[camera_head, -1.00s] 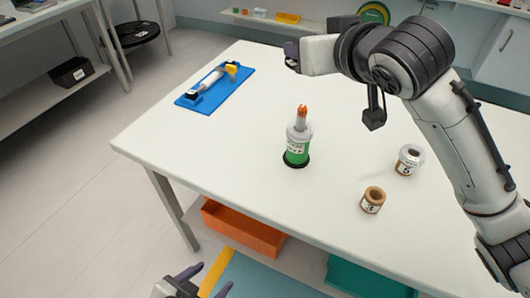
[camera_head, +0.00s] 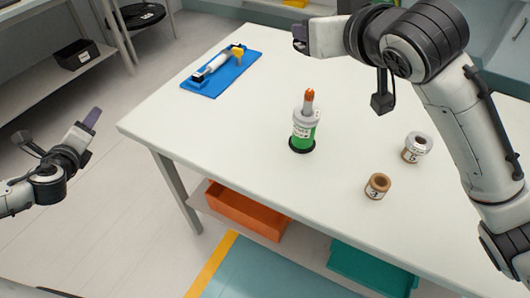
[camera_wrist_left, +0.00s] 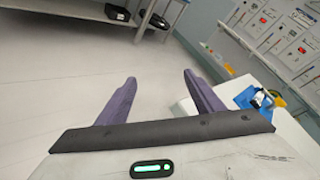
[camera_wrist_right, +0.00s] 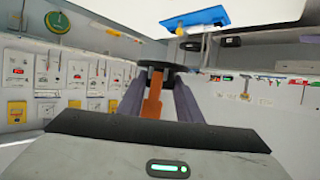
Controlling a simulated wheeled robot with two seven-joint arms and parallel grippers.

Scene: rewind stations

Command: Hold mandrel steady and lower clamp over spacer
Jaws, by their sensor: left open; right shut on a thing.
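The mandrel stand (camera_head: 303,130) stands upright on the white table, with a black base, a labelled green roll, a pale grey collar and an orange tip. My right gripper (camera_head: 301,38) is above the table, up and behind the stand in the head view, apart from it. In the right wrist view it is shut on an orange-brown piece (camera_wrist_right: 153,97) with a black disc (camera_wrist_right: 163,66) at its far end; I cannot tell whether this is the clamp. My left gripper (camera_head: 92,128) is open and empty, left of the table over the floor; its spread fingers show in the left wrist view (camera_wrist_left: 158,95).
Spools marked 3 (camera_head: 377,187) and 5 (camera_head: 416,148) stand right of the mandrel. A blue board (camera_head: 222,77) holds a white roller with a yellow part. An orange bin (camera_head: 247,212) and a teal bin (camera_head: 370,270) sit below. The table's left front is clear.

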